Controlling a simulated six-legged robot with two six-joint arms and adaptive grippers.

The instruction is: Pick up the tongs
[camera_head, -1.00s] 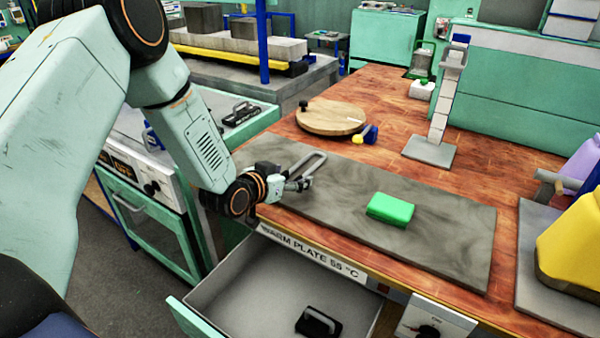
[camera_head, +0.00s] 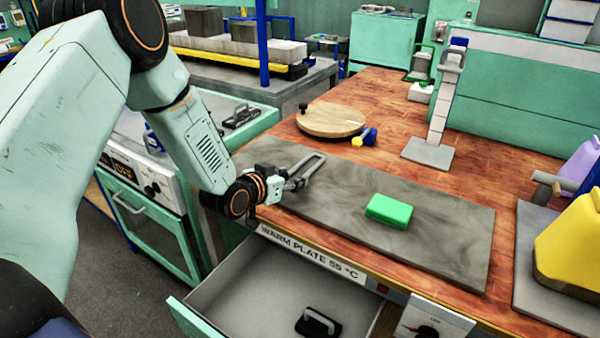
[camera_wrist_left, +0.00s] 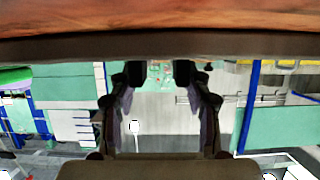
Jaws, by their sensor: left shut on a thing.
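The tongs (camera_head: 320,155) show in the head view as a grey metal U-shaped loop at the left end of the dark grey plate. My left gripper (camera_head: 294,184) is shut on the end of the tongs nearest to it, just above the plate's near left edge. The closed bend of the loop points away from the gripper, to the upper right. In the left wrist view the two dark fingers (camera_wrist_left: 159,74) stand a little apart, and I cannot make out the tongs between them. My right gripper is out of view.
A green block (camera_head: 389,211) lies on the grey plate (camera_head: 450,245). A round wooden board (camera_head: 331,119) lies behind. An open drawer (camera_head: 255,295) holding a black-handled item (camera_head: 318,322) is below the bench's front edge. A yellow jug (camera_head: 572,245) stands at right.

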